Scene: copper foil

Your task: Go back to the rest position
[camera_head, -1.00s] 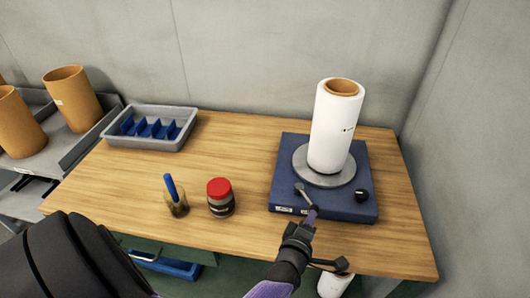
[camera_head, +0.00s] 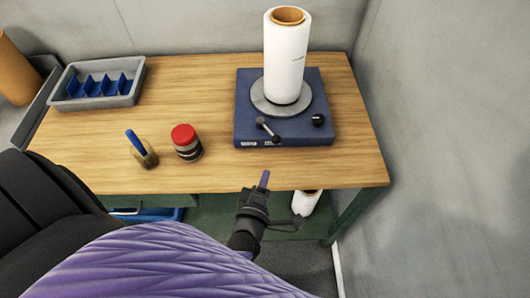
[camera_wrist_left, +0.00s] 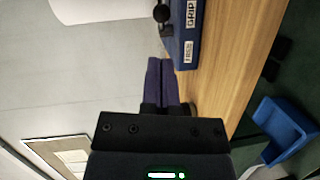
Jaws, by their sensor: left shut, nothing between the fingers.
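My left gripper (camera_head: 264,181) is shut and empty, with its fingertips just in front of the table's front edge, below the blue device in the picture. Its closed fingers also show in the left wrist view (camera_wrist_left: 161,80). The blue device (camera_head: 325,92) stands on the table (camera_head: 205,90), with a lever and a black knob on its top. A white roll (camera_head: 285,60) on a brown core stands upright on the device's round grey plate. The gripper is apart from the device. My right gripper is not in view.
A grey tray (camera_head: 70,103) with blue dividers is at the back left. Another white roll (camera_head: 305,203) is below the table. A wall closes the right side.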

